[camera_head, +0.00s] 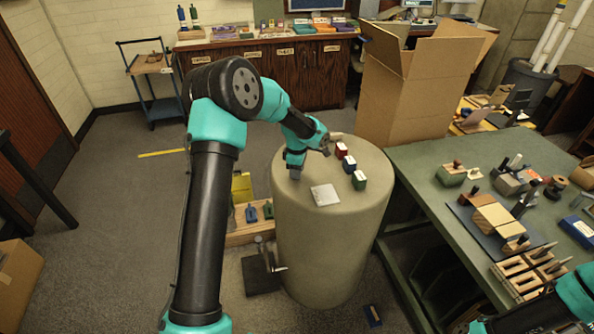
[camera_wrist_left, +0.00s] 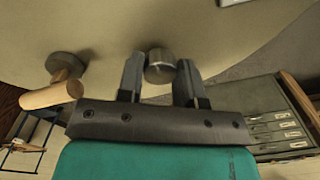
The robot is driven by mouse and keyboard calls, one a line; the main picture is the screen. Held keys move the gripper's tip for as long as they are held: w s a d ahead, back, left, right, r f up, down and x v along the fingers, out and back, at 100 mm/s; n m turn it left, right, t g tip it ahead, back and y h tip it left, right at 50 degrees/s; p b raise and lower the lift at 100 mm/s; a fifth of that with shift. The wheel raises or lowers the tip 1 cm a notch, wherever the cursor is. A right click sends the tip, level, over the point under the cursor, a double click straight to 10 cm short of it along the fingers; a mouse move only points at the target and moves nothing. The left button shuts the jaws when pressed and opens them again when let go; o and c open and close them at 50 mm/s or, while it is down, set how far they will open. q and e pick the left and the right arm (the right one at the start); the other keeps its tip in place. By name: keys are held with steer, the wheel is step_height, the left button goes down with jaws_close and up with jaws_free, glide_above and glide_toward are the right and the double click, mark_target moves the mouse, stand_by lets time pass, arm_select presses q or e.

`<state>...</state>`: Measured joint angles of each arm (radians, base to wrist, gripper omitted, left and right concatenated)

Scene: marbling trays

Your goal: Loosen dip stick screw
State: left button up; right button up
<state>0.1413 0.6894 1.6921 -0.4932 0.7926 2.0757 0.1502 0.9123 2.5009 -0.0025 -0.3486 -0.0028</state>
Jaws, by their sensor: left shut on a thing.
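My left gripper (camera_head: 294,174) points down at the left part of the top of a pale round pedestal (camera_head: 335,245). In the left wrist view my left gripper (camera_wrist_left: 159,75) has its two dark fingers on either side of a short grey metal cylinder (camera_wrist_left: 160,64), and is shut on it. The cylinder looks like a screw head or knob, but no thread or dip stick shows. In the head view my gripper hides it. My right arm (camera_head: 575,298) shows only in part at the bottom right, and its gripper is out of view.
A wooden handle with a grey head (camera_wrist_left: 52,95) lies close to the gripper. A white card (camera_head: 325,195) and red (camera_head: 341,150), blue (camera_head: 349,165) and green (camera_head: 359,181) blocks sit on the pedestal. A cardboard box (camera_head: 410,100) and a cluttered green table (camera_head: 420,170) stand right.

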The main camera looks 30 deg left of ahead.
arm_select(q)
steer(key=shift+n, duration=0.3)
steer(key=o, duration=0.9)
step_height(320, 180, up, 18)
steer(key=shift+w+f, duration=0.15)
steer(key=shift+f, duration=0.1)
stand_by(0.4)
